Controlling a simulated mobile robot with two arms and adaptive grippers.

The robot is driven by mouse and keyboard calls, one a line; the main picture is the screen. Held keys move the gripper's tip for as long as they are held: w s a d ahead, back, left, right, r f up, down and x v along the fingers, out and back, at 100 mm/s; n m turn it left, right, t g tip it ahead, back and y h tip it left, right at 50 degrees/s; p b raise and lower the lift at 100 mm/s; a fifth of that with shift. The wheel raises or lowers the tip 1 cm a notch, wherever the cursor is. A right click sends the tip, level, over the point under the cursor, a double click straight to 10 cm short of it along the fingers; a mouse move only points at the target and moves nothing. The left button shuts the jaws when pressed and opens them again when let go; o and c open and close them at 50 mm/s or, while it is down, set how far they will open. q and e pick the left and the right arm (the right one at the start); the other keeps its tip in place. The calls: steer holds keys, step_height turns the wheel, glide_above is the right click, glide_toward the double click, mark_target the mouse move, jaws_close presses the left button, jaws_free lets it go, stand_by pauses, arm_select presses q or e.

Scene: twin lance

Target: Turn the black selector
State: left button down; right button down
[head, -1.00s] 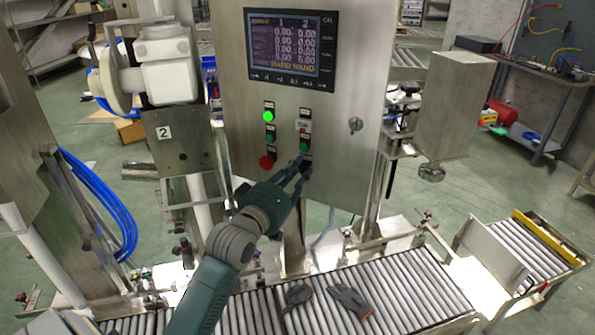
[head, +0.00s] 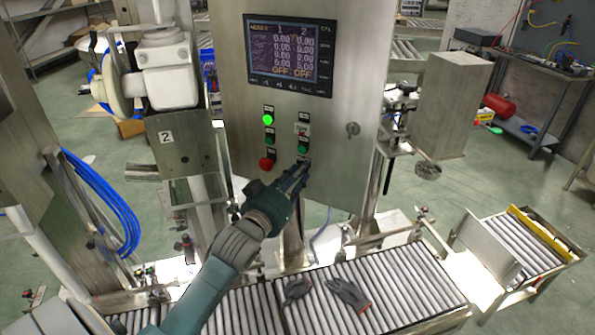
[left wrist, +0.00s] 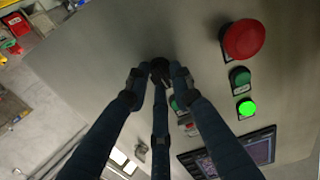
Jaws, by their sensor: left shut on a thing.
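The black selector (left wrist: 159,66) sits low on the steel control panel, and the left wrist view shows it between my fingertips. In the head view my gripper covers most or all of it. My left gripper (head: 300,168) reaches up to the panel from below and is shut on the selector. Its fingers (left wrist: 160,80) stand around the knob in the left wrist view. The panel's screen (head: 290,53) reads OFF OFF on its bottom line. My right gripper is not in view.
Close to my fingers are a green button (head: 303,147), a red mushroom button (head: 266,163) and a lit green lamp (head: 268,119). A key lock (head: 353,129) is at the right. A roller conveyor (head: 400,285) with dark gloves (head: 348,292) runs below.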

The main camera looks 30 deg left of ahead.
arm_select(q)
steer(key=shift+m, duration=0.5)
steer(key=c, duration=1.7)
jaws_free()
steer(key=shift+d, duration=0.1)
steer(key=shift+c, duration=0.2)
steer(key=s+d, duration=0.1)
steer(key=s, duration=1.1)
steer(key=shift+d, duration=0.2)
